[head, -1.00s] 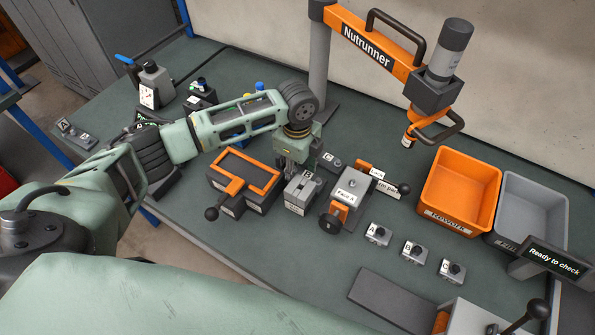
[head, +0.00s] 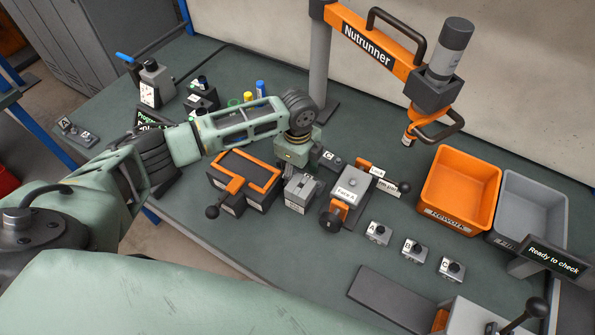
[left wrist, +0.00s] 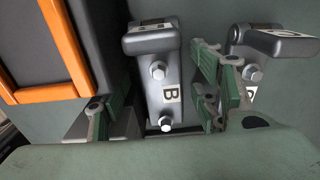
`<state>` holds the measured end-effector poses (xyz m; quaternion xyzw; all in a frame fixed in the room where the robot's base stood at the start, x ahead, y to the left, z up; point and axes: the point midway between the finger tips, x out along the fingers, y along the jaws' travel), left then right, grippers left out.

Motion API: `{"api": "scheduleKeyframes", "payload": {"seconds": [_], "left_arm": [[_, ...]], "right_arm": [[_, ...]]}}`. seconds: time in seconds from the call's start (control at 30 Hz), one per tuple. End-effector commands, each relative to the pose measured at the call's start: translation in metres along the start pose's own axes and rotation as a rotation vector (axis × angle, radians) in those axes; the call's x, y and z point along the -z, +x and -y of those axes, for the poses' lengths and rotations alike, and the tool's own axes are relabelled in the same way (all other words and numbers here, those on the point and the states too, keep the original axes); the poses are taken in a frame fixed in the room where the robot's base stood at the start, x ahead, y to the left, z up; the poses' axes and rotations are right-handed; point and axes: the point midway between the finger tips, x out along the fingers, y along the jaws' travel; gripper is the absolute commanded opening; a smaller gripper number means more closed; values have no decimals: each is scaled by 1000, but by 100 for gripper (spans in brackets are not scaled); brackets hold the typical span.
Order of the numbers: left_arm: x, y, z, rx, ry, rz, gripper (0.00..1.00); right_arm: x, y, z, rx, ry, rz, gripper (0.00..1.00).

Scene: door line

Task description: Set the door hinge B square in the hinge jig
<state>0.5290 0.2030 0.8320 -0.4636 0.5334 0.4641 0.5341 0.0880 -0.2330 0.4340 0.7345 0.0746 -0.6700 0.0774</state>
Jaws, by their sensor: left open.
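The grey door hinge B (head: 303,186), with two bolts and a "B" label, is on the bench between the jig and the Face A fixture. In the left wrist view hinge B (left wrist: 163,88) lies between my open fingers. My left gripper (head: 297,170) is low over its far end; the arm partly hides the fingertips in the head view. The fingers (left wrist: 160,100) straddle the hinge, and I cannot tell whether they touch it. What looks like the hinge jig, a dark block with an orange square frame (head: 263,163), is just left. My right gripper is not in view.
Another hinge, C (left wrist: 272,45), is close beside the right finger. The Face A fixture (head: 352,186) stands to the right. Small blocks A (head: 377,233), B (head: 413,250) and C (head: 451,268) are in front. An orange bin (head: 460,190) and the nutrunner (head: 375,50) are farther right.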

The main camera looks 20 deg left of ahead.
Motion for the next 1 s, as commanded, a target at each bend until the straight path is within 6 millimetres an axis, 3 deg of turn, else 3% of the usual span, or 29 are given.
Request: {"api": "scheduleKeyframes", "payload": {"seconds": [0.17,0.5,0.7,1.0], "left_arm": [[0,-10,1,3,0,-2,57],[0,-80,2,5,1,-1,57],[0,-111,1,2,-1,-1,57],[0,-124,0,0,0,-1,57]], "right_arm": [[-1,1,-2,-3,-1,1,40],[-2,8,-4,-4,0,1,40],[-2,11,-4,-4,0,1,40],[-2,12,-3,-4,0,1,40]]}}
